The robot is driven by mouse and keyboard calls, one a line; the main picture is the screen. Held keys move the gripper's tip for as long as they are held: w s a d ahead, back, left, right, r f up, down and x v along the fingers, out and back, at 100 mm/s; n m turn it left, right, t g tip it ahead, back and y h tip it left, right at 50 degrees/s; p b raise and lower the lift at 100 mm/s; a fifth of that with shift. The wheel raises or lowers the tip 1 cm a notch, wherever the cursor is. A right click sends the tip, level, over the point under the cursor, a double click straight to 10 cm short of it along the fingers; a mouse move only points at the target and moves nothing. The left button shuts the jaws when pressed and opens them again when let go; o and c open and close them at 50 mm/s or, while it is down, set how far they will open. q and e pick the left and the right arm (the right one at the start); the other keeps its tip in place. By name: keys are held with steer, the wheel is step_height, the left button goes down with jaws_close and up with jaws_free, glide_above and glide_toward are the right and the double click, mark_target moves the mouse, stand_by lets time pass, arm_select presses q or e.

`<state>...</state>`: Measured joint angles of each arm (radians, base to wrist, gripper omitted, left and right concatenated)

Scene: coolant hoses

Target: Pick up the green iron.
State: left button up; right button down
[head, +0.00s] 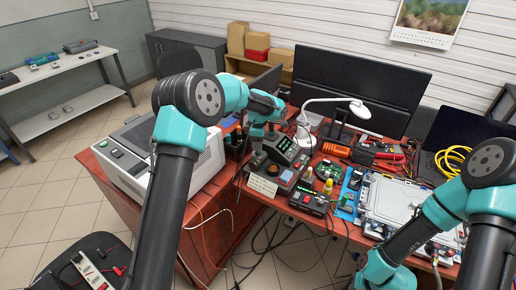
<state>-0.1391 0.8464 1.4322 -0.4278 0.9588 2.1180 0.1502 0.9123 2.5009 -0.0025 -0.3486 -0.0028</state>
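My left gripper (257,158) points down over the left part of the red-brown desk, beside a dark station with a lit panel (284,147). Its fingers are small and dark here, and I cannot tell whether they are open or shut or hold anything. I cannot pick out the green iron with certainty; it may be hidden behind the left arm or too small among the tools. My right arm comes in at the lower right and bends down to the bottom edge; its gripper is not in view.
A white printer-like box (160,165) stands left of the gripper. Small devices with yellow knobs (326,187), a green board (328,170), a white lamp (338,104), an orange tool (336,150) and a pale case (394,200) crowd the desk. Cables hang off the front edge.

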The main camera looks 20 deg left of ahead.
arm_select(q)
jaws_close()
stand_by(0.3)
step_height(320, 180, up, 10)
stand_by(0.5)
stand_by(0.4)
steer(key=s+d+f, duration=0.2)
steer(key=d+f, duration=0.1)
steer(key=d, duration=0.4)
steer(key=shift+s+f, duration=0.15)
steer(key=shift+f, duration=0.1)
steer(key=shift+d, duration=0.1)
